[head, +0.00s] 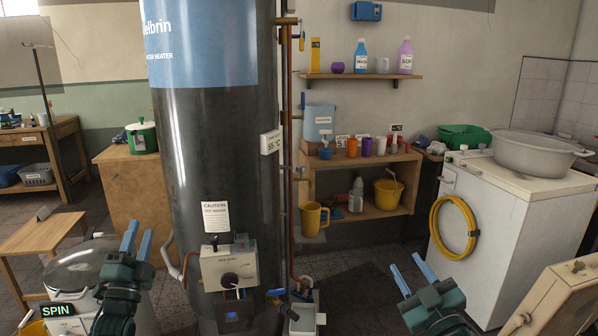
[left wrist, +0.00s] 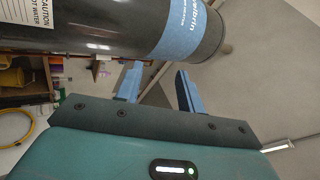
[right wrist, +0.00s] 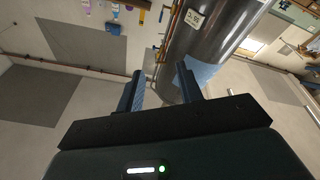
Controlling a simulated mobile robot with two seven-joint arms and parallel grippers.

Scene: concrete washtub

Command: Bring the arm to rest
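My left gripper (head: 138,238) is at the lower left of the head view, in front of the spin machine and left of the water heater. Its two blue fingers stand apart with nothing between them, and they also show open in the left wrist view (left wrist: 158,86). My right gripper (head: 407,266) is at the lower right of the head view, over the floor in front of the white cabinet. Its fingers are apart and empty, and they also show in the right wrist view (right wrist: 158,82).
The tall dark water heater (head: 215,150) stands between the arms, with a control box (head: 230,268) on its front. A spin machine (head: 85,265) is at lower left. A white cabinet (head: 510,225) bearing a grey tub (head: 540,152) is at right. A wooden panel (head: 555,305) is at lower right.

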